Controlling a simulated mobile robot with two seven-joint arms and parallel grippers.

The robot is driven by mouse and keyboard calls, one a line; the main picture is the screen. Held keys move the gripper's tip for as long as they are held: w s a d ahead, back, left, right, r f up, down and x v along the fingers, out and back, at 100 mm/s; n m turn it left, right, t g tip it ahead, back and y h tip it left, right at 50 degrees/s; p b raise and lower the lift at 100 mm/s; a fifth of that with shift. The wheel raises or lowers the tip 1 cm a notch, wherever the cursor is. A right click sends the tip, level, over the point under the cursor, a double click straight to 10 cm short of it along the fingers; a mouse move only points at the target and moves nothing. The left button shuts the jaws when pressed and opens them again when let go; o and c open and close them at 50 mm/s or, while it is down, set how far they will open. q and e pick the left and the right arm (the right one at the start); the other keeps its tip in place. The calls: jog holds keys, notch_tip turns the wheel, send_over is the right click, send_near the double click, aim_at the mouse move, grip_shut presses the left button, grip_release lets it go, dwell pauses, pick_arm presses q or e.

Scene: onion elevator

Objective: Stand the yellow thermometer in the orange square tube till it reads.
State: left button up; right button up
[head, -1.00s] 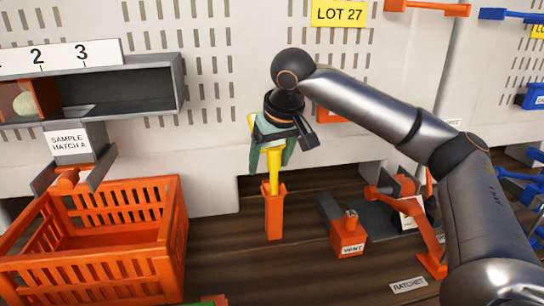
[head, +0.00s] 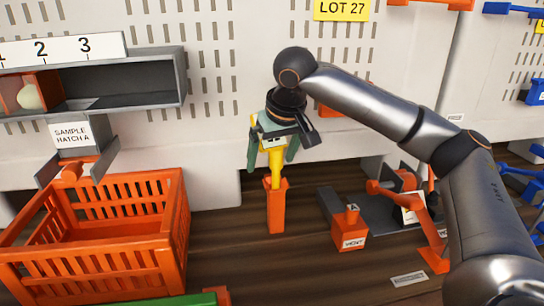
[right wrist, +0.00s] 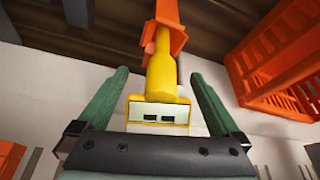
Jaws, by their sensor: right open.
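The yellow thermometer (head: 275,170) stands upright with its lower end inside the orange square tube (head: 277,212). Its head and small display (right wrist: 159,117) face the right wrist camera, and the display shows two short dark marks. The tube also shows at the top of the right wrist view (right wrist: 167,35). My right gripper (head: 271,158) is open around the thermometer's upper part. Its green fingers stand on either side with gaps between them and the yellow body. The thermometer's lower tip is hidden in the tube. My left gripper is not in view.
An orange crate (head: 160,265) stands at the left, below the hatch labelled SAMPLE HATCH A (head: 72,133). An orange block labelled VENT (head: 349,232) and an orange lever (head: 410,215) stand right of the tube. A green-topped thing (head: 185,300) shows at the bottom edge.

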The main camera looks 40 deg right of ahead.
jog(key=shift+r, duration=0.1)
jog(key=p+v, duration=0.1)
jog(key=v, duration=1.1)
jog(key=shift+s, duration=0.2)
